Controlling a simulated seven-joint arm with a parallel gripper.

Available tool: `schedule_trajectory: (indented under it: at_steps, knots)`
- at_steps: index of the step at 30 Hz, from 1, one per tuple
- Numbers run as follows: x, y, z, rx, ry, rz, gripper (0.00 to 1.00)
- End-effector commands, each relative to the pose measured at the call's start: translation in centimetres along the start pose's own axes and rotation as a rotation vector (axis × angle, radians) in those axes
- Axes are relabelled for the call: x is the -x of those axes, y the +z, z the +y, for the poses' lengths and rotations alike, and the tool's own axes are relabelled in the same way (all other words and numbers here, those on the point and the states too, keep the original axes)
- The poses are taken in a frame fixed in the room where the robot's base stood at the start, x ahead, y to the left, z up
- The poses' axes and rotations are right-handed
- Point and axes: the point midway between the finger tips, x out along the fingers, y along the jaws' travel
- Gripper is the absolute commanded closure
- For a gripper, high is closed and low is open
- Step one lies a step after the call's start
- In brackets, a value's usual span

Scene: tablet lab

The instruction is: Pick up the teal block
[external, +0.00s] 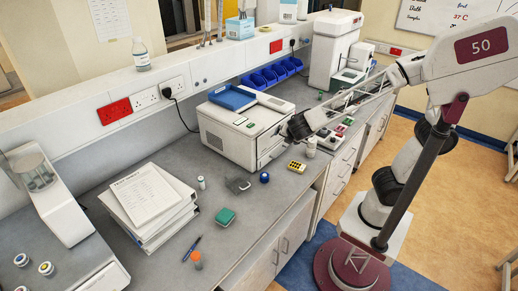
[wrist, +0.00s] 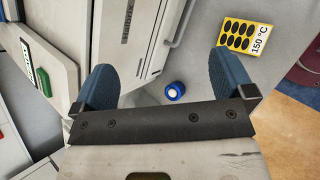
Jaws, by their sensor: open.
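The teal block (external: 225,217) lies on the grey bench in the external view, near its front edge, to the right of the paper stack. It does not show in the wrist view. My gripper (external: 284,131) is high beside the right end of the white machine, well apart from the block, up and to the right of it in the picture. Its fingers are small and unclear there. In the wrist view my gripper (wrist: 161,78) shows two blue fingers spread wide with nothing held between them.
The white machine (external: 226,136) stands close to my gripper. A blue-capped item (external: 264,177), a yellow block (external: 296,166), a grey item (external: 238,184) and a small vial (external: 201,183) are on the bench. An orange-capped tube (external: 196,260) and pen (external: 191,248) lie left of the block.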

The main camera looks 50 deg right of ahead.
Motion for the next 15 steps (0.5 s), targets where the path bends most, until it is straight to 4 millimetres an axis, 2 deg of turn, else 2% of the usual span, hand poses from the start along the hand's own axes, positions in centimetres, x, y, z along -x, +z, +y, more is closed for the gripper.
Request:
schedule_trajectory:
  at_steps: [1, 8, 15]
  knots:
    - [0.2, -1.4, 0.8, 0.064, 0.024, -0.004, 0.00]
    - [0.8, -6.7, 4.2, 0.314, 0.124, -0.044, 0.00]
    - [-0.9, -10.4, 6.9, 0.427, 0.152, -0.127, 0.00]
